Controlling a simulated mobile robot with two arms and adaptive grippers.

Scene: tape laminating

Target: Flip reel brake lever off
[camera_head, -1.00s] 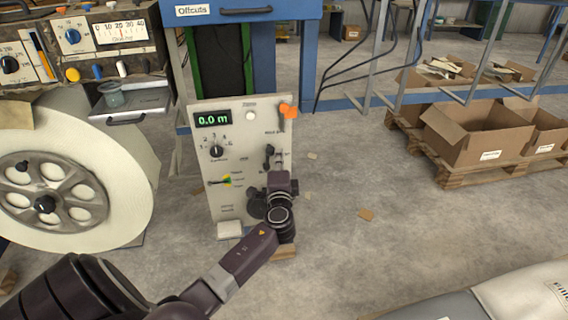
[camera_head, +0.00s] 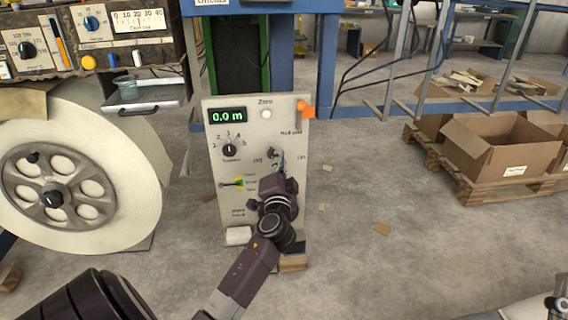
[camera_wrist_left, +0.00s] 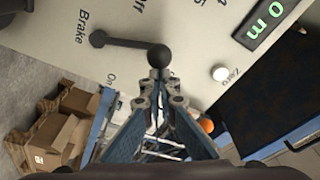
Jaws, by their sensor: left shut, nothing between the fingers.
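The brake lever (camera_wrist_left: 125,43) is a dark rod with a round ball knob, on the pale control panel (camera_wrist_left: 150,20). In the left wrist view it lies beside the "Brake" label, with "Off" and "On" lettering on either side. In the head view the lever's dark knob (camera_head: 271,153) shows just above my gripper. My left gripper (camera_wrist_left: 160,88) is shut and empty, its fingertips right at the ball knob; I cannot tell whether they touch. My left gripper (camera_head: 278,172) hides part of the lever in the head view.
The panel also carries a display (camera_head: 227,115), a white Zero button (camera_head: 266,114), a rotary knob (camera_head: 230,150), a small green-yellow lever (camera_head: 238,183) and an orange part (camera_head: 306,109). A large white reel (camera_head: 125,180) stands left. Cardboard boxes (camera_head: 500,145) lie right, beyond open floor.

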